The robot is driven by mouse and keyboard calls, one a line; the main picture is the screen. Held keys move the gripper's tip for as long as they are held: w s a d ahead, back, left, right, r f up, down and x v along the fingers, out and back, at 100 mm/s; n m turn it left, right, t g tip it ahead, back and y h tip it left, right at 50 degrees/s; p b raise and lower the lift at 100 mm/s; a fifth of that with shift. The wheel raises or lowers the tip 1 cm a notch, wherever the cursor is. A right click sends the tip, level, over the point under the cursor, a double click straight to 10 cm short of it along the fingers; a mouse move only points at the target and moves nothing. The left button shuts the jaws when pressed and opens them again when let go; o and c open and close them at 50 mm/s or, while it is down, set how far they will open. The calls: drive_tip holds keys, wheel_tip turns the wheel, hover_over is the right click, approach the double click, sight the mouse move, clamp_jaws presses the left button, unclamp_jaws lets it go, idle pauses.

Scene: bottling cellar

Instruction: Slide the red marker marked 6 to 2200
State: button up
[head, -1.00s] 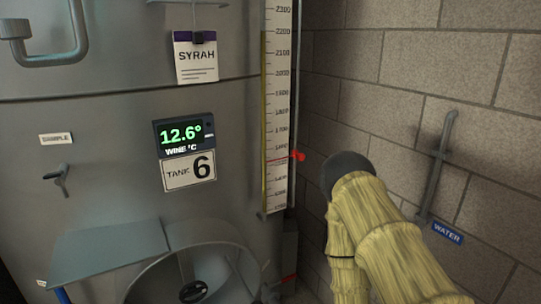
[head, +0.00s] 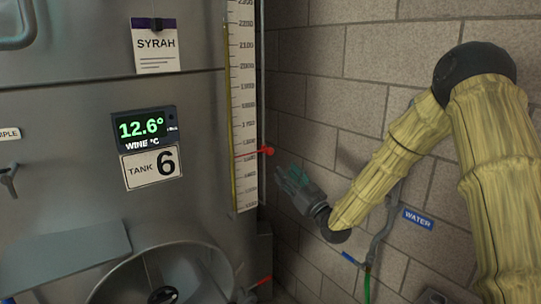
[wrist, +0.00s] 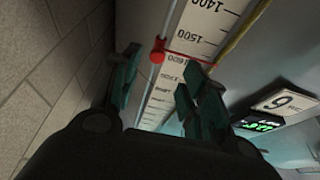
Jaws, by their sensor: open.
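The red marker (head: 266,151) sits at the right edge of the tall white scale (head: 243,110) on the tank. In the wrist view the red marker (wrist: 158,50) has a thin red line across the scale, between the 1500 label and the one after it, close to the latter. I see no 6 on the marker; a 6 is on the tank sign (head: 152,167). The 2200 label (head: 246,24) is high on the scale, small in the head view. My gripper (head: 284,172) is open and empty, just below and right of the marker, apparently apart from it. In the wrist view its fingers (wrist: 160,82) are spread, with the marker beyond them.
A block wall (head: 330,110) stands close on the right, with a pipe and blue WATER sign (head: 417,219). A yellowish sight tube (head: 233,150) runs along the scale's left side. A round manway (head: 165,275) and a red-tipped handle (head: 263,281) are below.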

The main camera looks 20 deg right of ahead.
sight(271, 152)
drive_tip(key=p+x, duration=0.1)
drive_tip(key=x, duration=0.4)
drive_tip(key=r+p+x, duration=0.1)
drive_tip(key=p+x, duration=0.1)
drive_tip(key=x, duration=0.4)
drive_tip(key=shift+d+r+p, duration=0.15)
drive_tip(key=shift+p, duration=0.15)
drive_tip(key=shift+s, duration=0.1)
clamp_jaws()
